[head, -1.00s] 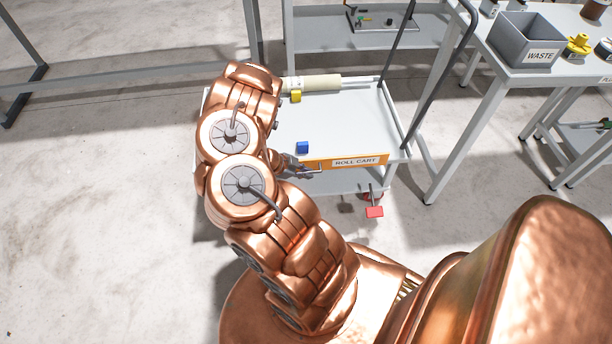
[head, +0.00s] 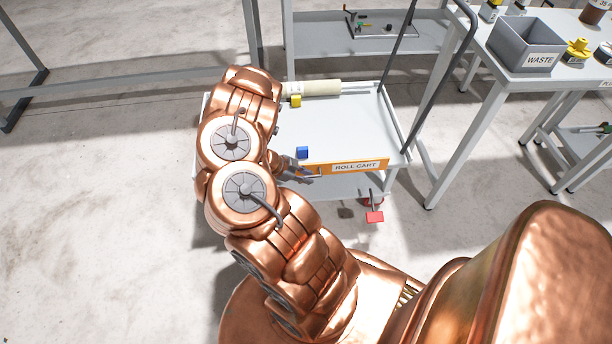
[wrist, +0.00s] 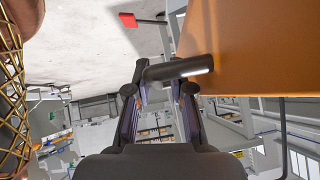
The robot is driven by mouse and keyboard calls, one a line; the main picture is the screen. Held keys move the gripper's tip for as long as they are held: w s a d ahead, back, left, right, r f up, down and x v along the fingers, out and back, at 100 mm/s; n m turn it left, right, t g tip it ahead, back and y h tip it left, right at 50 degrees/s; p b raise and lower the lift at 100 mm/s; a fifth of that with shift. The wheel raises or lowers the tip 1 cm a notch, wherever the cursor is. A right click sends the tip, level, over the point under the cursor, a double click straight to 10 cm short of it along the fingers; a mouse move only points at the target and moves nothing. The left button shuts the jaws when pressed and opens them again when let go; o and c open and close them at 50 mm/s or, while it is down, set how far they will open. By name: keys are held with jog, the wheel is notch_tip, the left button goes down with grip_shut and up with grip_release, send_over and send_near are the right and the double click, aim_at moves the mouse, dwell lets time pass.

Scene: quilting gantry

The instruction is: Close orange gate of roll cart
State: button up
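The orange gate (head: 345,167) with the ROLL CART label stands along the near edge of the cart's upper shelf (head: 345,125). In the wrist view the orange gate (wrist: 258,45) fills the upper right. A dark bar-like handle (wrist: 185,68) lies beside it, across the front of my fingertips. My gripper (wrist: 160,88) has its two fingers apart with a visible gap between them. The frames do not show whether they are clamped on the handle. In the head view my gripper (head: 298,170) is at the gate's left end, partly hidden by my arm.
A blue block (head: 302,152), a yellow block (head: 295,101) and a cream roll (head: 318,88) are on the cart. A red pedal (head: 374,216) sticks out below. A table with a WASTE bin (head: 528,45) stands right.

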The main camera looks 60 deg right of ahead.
jog(key=shift+a, duration=0.1)
jog(key=v, duration=1.2)
dwell(0.5)
